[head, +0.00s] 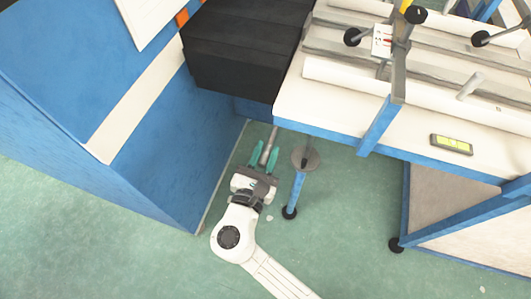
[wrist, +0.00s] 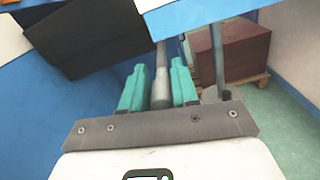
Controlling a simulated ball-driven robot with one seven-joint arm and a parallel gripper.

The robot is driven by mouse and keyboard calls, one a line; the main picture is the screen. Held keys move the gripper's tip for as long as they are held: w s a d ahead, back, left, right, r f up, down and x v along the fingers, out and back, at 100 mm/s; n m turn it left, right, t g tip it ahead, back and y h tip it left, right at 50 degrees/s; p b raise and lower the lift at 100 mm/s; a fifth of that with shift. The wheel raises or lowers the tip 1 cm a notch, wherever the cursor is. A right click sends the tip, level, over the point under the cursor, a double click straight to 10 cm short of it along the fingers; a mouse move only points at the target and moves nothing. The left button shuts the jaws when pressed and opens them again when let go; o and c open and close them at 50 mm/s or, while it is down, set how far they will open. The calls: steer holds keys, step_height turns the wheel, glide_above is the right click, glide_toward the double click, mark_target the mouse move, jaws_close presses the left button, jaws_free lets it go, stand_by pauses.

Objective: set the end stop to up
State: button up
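A grey rod with a thicker grip end (head: 267,155) reaches out from under the bench beside the dark block. It looks like a lever, but no label marks it as the end stop. My gripper (head: 263,155) is low beside the bench, with its two teal fingers apart and the rod between them. In the wrist view the rod's thick end (wrist: 160,88) lies between the fingertips of my gripper (wrist: 158,82), nearer the right finger. A gap shows on the left side, so the fingers do not look closed on it.
A blue cabinet (head: 100,165) stands close on the left, and a black block (head: 240,55) is above. A bench leg (head: 297,190) and a round grey disc (head: 304,158) are close on the right. Green floor (head: 330,230) is free in front.

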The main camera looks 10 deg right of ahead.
steer(key=o, duration=0.3)
steer(key=shift+o, duration=0.2)
steer(key=v, duration=1)
steer(key=shift+s+a, duration=0.2)
steer(key=shift+s, duration=0.15)
steer(key=s+d+f+m+g+p, duration=0.2)
steer(key=d+m+g, duration=0.45)
steer(key=d, duration=0.35)
steer(key=s+d+f+m+g+p, duration=0.2)
steer(key=d+m+g, duration=0.3)
steer(key=d+m, duration=0.45)
steer(key=s+d+m+g+y+p, duration=0.1)
steer(key=s+d+m+y, duration=0.2)
steer(key=s+m, duration=0.3)
steer(key=s+d+r+m+g+y+p, duration=0.1)
steer(key=s+d+m+g+y+p, duration=0.1)
steer(key=s+m+y, duration=0.3)
steer(key=shift+s+d+r+m+y, duration=0.35)
steer(key=shift+d+m, duration=0.2)
steer(key=shift+m, duration=0.25)
